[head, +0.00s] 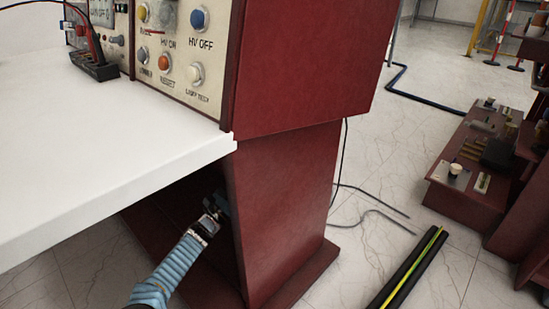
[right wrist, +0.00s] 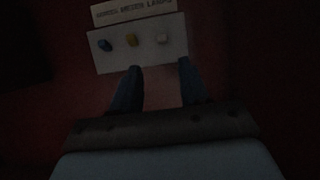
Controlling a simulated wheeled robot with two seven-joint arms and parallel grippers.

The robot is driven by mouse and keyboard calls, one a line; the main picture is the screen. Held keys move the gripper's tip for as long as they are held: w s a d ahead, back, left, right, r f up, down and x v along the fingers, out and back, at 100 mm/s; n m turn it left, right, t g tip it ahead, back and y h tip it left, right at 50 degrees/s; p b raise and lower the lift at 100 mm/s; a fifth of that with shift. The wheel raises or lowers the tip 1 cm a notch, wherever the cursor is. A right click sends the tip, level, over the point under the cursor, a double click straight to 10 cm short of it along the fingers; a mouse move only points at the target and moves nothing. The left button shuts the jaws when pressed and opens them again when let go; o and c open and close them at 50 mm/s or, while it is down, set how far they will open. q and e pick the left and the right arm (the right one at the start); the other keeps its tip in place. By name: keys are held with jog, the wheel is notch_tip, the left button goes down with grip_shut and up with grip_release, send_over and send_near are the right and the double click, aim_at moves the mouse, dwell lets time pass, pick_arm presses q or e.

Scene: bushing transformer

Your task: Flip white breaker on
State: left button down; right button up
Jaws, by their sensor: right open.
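The white breaker (right wrist: 162,39) is the rightmost of three small switches on a pale panel (right wrist: 120,60) in the dim right wrist view. A yellow one (right wrist: 132,40) and a blue one (right wrist: 104,45) sit to its left. My right gripper (right wrist: 159,67) is open and empty, with its fingertips at the panel's lower edge, below the white breaker and apart from it. In the head view my right gripper (head: 215,209) is under the white table, beside the red cabinet leg; the breaker panel is hidden there. The breaker's position is too dark to tell. My left gripper is not in view.
The white tabletop (head: 110,150) is above my right arm. The red cabinet (head: 285,200) closes the right side. A control panel with buttons (head: 180,50) stands above the table. Black cables and a floor channel (head: 405,270) lie on the tiled floor to the right.

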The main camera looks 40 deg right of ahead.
jog(key=x, duration=1.3)
jog(key=shift+d, duration=0.3)
jog(key=shift+r, duration=0.1)
grip_shut()
